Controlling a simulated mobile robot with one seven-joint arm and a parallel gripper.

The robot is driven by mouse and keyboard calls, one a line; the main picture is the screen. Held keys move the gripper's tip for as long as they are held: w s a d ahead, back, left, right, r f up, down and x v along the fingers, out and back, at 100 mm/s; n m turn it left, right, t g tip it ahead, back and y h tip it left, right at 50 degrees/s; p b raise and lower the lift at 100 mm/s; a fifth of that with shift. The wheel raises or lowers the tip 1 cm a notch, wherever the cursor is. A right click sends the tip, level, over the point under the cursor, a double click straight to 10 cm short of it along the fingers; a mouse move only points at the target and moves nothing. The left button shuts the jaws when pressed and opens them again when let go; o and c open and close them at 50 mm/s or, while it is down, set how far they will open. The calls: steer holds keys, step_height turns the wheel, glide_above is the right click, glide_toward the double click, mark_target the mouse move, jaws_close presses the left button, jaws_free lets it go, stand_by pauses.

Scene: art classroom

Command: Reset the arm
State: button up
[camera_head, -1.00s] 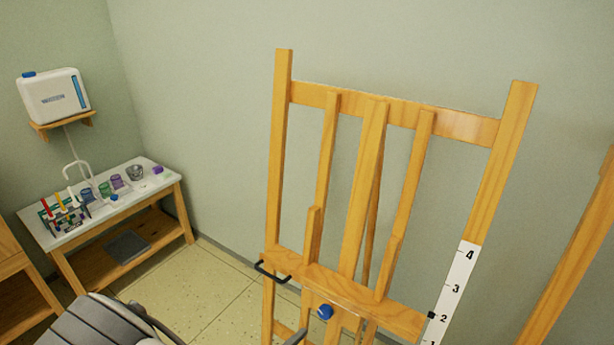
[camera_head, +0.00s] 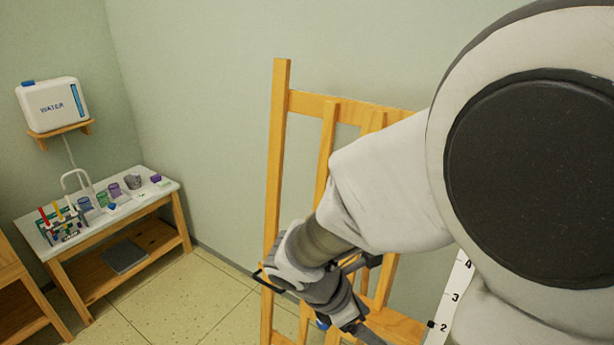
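My arm fills the right side of the head view, large and close to the camera, and reaches down and left in front of the wooden easel (camera_head: 281,160). My gripper end lies low in the picture, in front of the easel's ledge. A black handle (camera_head: 262,277) on the easel's left side shows just beside my wrist. I cannot tell whether they touch. The easel's right post is mostly hidden behind my arm.
A white numbered scale (camera_head: 455,298) shows on the easel's right post. A side table (camera_head: 170,188) at left holds several cups and a rack of coloured tools. A white water tank (camera_head: 52,104) sits on a wall shelf (camera_head: 62,130). The floor (camera_head: 165,295) between table and easel is clear.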

steer(key=s+d+r+m+t+y, duration=0.1)
steer(key=s+r+m+t+y, duration=0.1)
steer(key=r+m, duration=0.5)
steer(key=s+d+r+m+t+y, duration=0.2)
steer(key=s+r+m+y, duration=0.2)
steer(key=m, duration=1)
step_height(320, 180, up, 4)
steer(key=shift+s+d+f+y, duration=0.1)
steer(key=shift+s+d+y, duration=0.15)
steer(key=shift+s, duration=0.55)
